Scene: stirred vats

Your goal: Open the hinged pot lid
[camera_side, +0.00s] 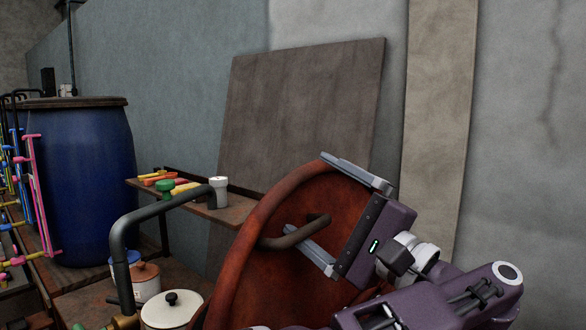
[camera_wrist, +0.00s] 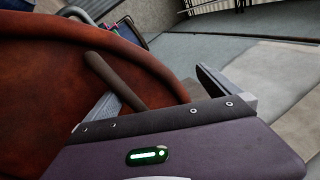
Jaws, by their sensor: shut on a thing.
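The pot lid (camera_side: 290,205) is a large round rusty-red disc, standing steeply tilted in the side view. It fills the left of the wrist view (camera_wrist: 45,95). A dark bar handle (camera_side: 295,235) stands out from its face and also shows in the wrist view (camera_wrist: 115,80). My gripper (camera_side: 304,195) is at the lid, its fingers spread wide on either side of the handle (camera_wrist: 155,82). The handle lies close to the lower finger; the upper finger is near the lid's rim. I cannot see the full contact. The pot below and the hinge are hidden.
A bent dark pipe (camera_side: 118,245) rises left of the lid. A blue barrel (camera_side: 85,180) and a shelf (camera_side: 215,207) are further back. The wall side at right looks clear.

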